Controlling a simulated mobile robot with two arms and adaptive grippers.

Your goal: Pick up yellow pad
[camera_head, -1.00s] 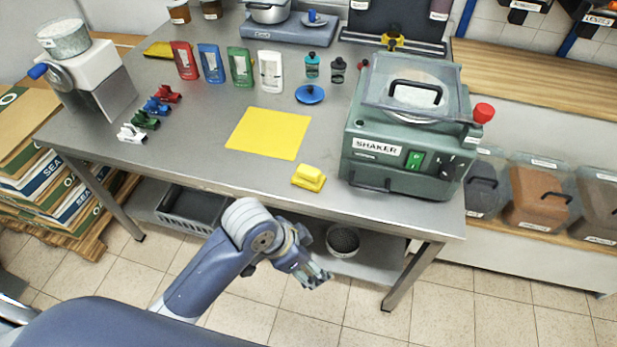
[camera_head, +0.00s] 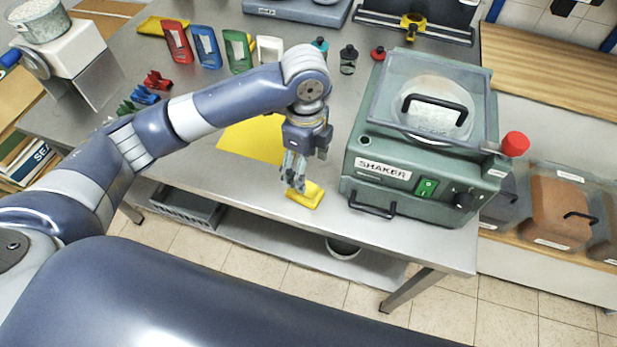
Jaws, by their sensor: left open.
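The small yellow pad (camera_head: 309,197) lies on the steel table near its front edge, just left of the shaker. My left gripper (camera_head: 294,183) points down over the pad's left part with its jaws open. Its fingertips cover some of the pad. I cannot tell whether they touch it. A flat yellow sheet (camera_head: 245,140) lies behind the pad, partly hidden by my left arm. My right gripper is not in view.
The green shaker (camera_head: 415,150) stands close to the right of the pad. Red (camera_head: 177,42), blue (camera_head: 206,47) and green (camera_head: 238,51) holders stand at the back left. The table's front edge (camera_head: 270,205) is close to the pad.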

